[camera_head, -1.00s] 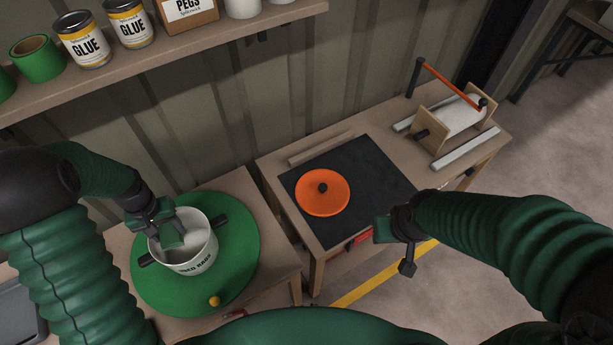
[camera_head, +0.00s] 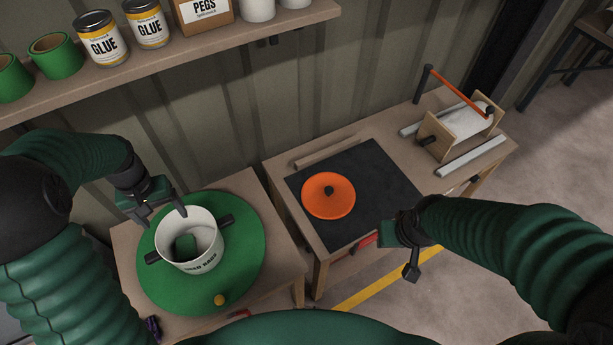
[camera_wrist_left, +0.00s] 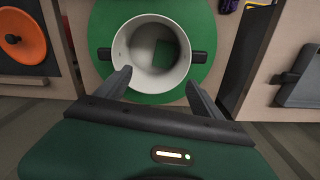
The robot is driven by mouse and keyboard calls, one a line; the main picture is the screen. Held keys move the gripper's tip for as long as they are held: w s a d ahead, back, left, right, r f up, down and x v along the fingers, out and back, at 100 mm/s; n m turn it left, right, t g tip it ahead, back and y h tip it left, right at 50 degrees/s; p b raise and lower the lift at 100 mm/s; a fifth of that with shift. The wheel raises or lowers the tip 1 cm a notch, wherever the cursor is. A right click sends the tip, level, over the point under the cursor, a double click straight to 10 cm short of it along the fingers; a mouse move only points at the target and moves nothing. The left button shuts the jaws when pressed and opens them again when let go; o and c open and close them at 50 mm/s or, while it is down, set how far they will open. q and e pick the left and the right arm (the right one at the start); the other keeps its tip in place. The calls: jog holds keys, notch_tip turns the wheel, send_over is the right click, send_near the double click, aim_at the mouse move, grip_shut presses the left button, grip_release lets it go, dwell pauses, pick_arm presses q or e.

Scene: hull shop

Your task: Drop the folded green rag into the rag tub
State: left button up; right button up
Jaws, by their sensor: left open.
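The rag tub (camera_head: 195,257) is a white round pot with two dark handles, standing on a green round mat (camera_head: 246,275). The folded green rag (camera_head: 185,245) lies inside the tub; it also shows in the left wrist view (camera_wrist_left: 164,53) on the tub's inner floor. The tub also shows in the left wrist view (camera_wrist_left: 126,47). My left gripper (camera_head: 162,217) is open and empty, above and just behind the tub's upper left rim. In the left wrist view its two fingers (camera_wrist_left: 158,88) stand apart. My right gripper (camera_head: 405,260) is out by the right bench's front edge; its jaws are unclear.
An orange lid (camera_head: 329,195) lies on a black mat (camera_head: 370,174) on the right bench. A roller stand with an orange bar (camera_head: 462,125) stands behind. A shelf (camera_head: 190,52) with glue cans (camera_head: 102,40) runs above.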

pick_arm(q)
notch_tip(320, 180, up, 8)
jog(key=d, duration=0.2)
jog(key=s+d+f+m+t, duration=0.1)
jog(key=s+d+f+m, duration=0.1)
jog(key=d, duration=0.5)
jog(key=s+d+f+m+t, duration=0.1)
jog(key=s+d+f, duration=0.3)
jog(key=s+d, duration=0.1)
jog(key=shift+d+f+m+t, duration=0.3)
jog(key=shift+d+f+m, duration=0.1)
jog(key=shift+d, duration=0.45)
jog(key=shift+d+r, duration=0.1)
jog(key=shift+d, duration=0.15)
